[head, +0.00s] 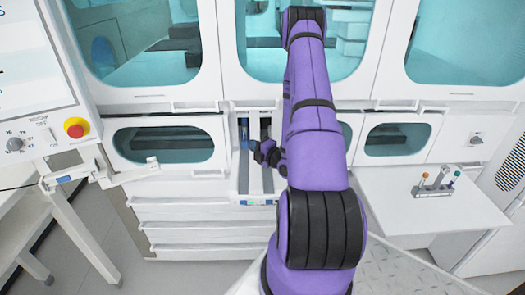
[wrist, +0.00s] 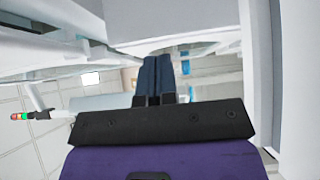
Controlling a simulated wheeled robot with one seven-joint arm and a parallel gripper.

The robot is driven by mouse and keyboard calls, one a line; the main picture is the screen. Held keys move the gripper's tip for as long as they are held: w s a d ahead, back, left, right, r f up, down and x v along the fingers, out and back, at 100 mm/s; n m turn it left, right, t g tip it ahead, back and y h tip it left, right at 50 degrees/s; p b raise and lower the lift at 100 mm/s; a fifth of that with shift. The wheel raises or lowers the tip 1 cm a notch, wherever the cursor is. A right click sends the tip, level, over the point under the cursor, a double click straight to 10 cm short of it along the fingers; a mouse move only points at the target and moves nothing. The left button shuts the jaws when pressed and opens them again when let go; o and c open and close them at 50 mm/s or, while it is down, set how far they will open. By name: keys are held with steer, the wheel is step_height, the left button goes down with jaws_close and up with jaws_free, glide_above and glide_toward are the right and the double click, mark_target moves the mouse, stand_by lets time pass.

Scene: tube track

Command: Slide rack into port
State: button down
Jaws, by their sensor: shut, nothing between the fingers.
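My gripper (head: 246,140) is at the left side of this opening, above the rails. In the wrist view, my gripper's dark blue fingers (wrist: 157,62) are together, with nothing seen between them. A small grey rack (head: 434,188) with several coloured tubes stands upright on the side shelf at the right, well apart from my gripper. My arm hides part of the port, so I cannot tell whether another rack is inside.
The white side shelf (head: 410,215) is otherwise clear. A control panel with a red knob (head: 76,128) and a jointed bracket (head: 125,173) stand at the left. White drawers (head: 185,230) lie below the machine front. Glass windows (head: 465,45) line the machine above.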

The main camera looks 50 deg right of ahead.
steer(key=shift+w+d, duration=0.8)
steer(key=shift+w, duration=0.3)
steer(key=shift+w+d, duration=0.75)
steer(key=shift+w, duration=0.35)
steer(key=w+d, duration=0.3)
steer(key=d, duration=0.1)
steer(key=shift+w, duration=0.15)
steer(key=shift+a, duration=0.1)
